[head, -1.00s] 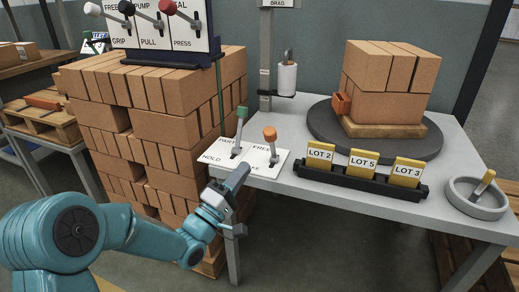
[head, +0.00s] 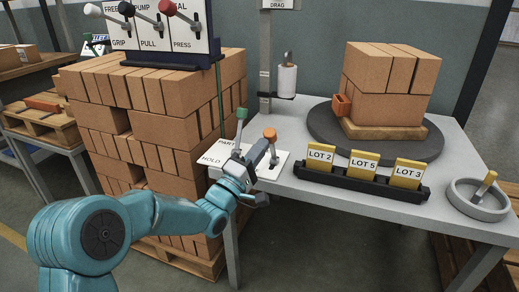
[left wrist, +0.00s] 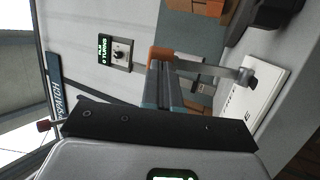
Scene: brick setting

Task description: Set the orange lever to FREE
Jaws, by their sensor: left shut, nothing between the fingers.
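The orange-knobbed lever (head: 270,133) stands on a white label plate (head: 215,158) at the table's left corner. My left gripper (head: 262,148) is shut and empty, its tips right by the knob on the near left side. In the left wrist view the orange knob (left wrist: 160,54) is just beyond the shut fingers (left wrist: 164,82), with the lever's shaft running right to its pivot. I cannot tell whether they touch. The gripper hides part of the plate, including the FREE label; PART and HOLD show. My right gripper is not in view.
A green-knobbed lever (head: 241,114) stands close to the left on the same plate. A black rack (head: 345,183) with yellow lot cards lies to the right. Behind are a round turntable (head: 320,135) with bricks and a post. A brick stack (head: 165,130) stands left of the table.

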